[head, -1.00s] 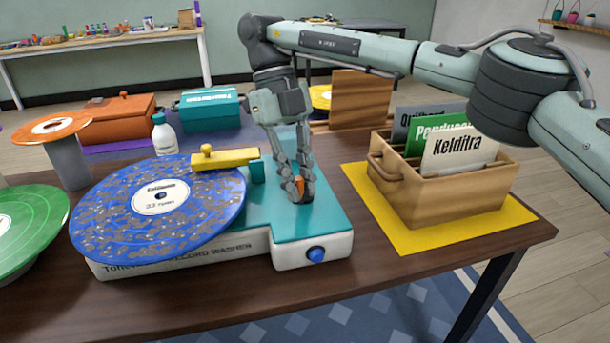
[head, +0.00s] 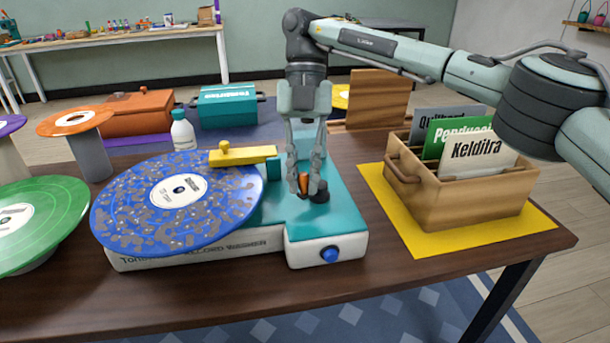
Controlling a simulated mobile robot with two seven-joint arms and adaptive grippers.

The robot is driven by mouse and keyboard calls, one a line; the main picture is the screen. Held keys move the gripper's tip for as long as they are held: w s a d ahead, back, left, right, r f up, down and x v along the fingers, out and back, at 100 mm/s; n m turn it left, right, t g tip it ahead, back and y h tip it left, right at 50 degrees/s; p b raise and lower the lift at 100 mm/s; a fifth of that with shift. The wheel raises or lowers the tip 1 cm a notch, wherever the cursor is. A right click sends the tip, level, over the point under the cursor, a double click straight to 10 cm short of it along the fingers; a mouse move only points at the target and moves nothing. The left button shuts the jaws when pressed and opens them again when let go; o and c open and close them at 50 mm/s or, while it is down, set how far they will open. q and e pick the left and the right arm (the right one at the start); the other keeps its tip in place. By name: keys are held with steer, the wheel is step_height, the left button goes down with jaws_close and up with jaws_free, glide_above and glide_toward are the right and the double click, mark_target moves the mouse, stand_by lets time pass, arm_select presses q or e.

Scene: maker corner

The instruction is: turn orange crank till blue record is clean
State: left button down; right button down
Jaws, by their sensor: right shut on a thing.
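The blue record (head: 150,222) lies flat on the record washer (head: 190,256) and is covered with many grey-brown dirt patches. A yellow arm (head: 242,155) reaches over the record's right edge. The orange crank (head: 304,183) stands on the washer's teal top, with a dark round part beside it. My right gripper (head: 305,186) points down from above and is shut on the orange crank. Its fingers hide part of the crank. My left gripper does not show.
A green record (head: 60,205) on a stand is at the left, with an orange record (head: 100,118) behind it. A white bottle (head: 183,135) stands behind the washer. A wooden crate (head: 470,198) with record sleeves sits on a yellow mat (head: 400,238) to the right.

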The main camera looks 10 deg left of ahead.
stand_by(0.3)
steer(key=c, duration=1.5)
jaws_free()
steer(key=shift+o, duration=0.2)
steer(key=v, duration=0.7)
steer(key=shift+r, duration=0.35)
steer(key=shift+w+a, duration=0.1)
